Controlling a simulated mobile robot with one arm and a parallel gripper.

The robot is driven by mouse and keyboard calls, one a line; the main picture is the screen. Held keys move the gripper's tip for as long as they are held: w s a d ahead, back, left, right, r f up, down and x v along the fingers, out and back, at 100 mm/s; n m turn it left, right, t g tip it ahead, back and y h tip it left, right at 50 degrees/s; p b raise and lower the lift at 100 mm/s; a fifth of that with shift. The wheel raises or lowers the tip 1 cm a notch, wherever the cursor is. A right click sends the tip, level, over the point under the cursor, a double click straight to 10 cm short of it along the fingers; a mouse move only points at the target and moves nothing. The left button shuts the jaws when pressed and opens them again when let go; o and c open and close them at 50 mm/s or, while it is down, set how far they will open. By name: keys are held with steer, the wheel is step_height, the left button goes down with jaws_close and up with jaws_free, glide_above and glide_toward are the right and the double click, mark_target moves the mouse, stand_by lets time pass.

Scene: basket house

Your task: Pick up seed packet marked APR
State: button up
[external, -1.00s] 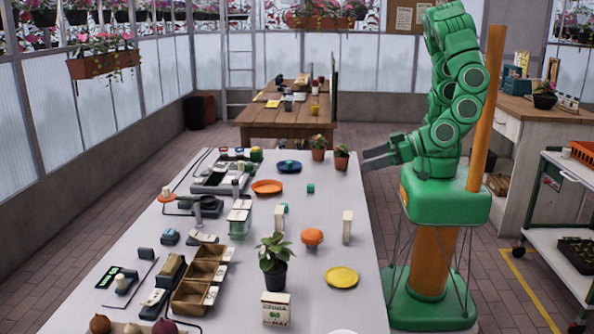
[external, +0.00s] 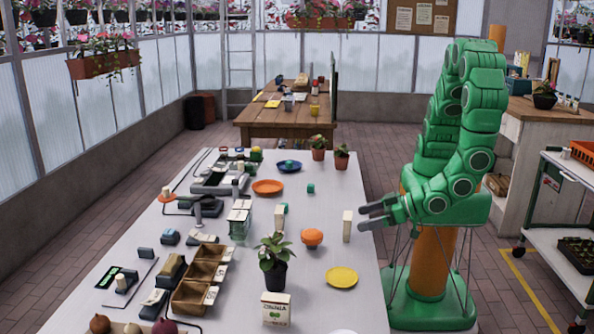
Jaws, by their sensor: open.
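My gripper (external: 364,216) is open and empty at the right edge of the long white table (external: 310,260). Its fingers point left, just to the right of a pale upright block (external: 347,225); I cannot tell how far apart they are in depth. I cannot read APR on anything here. A white packet-like box with dark print (external: 276,309) stands at the table's near end. Small pale labelled pieces (external: 211,295) sit by the wooden compartment box (external: 190,297); their marks are too small to read.
A potted plant (external: 274,262), an orange round object (external: 312,237), a yellow plate (external: 341,277) and an orange plate (external: 267,187) stand on the table. Two small pots (external: 341,160) are at its far right corner. Bare tabletop lies between them.

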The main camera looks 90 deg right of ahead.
mark_target(347, 217)
steer(key=shift+r+x, duration=0.1)
steer(key=shift+x, duration=1.9)
steer(key=shift+r+x, duration=0.15)
steer(key=shift+x, duration=1.8)
steer(key=shift+a, duration=0.1)
steer(key=shift+c, duration=0.3)
steer(key=c, duration=1)
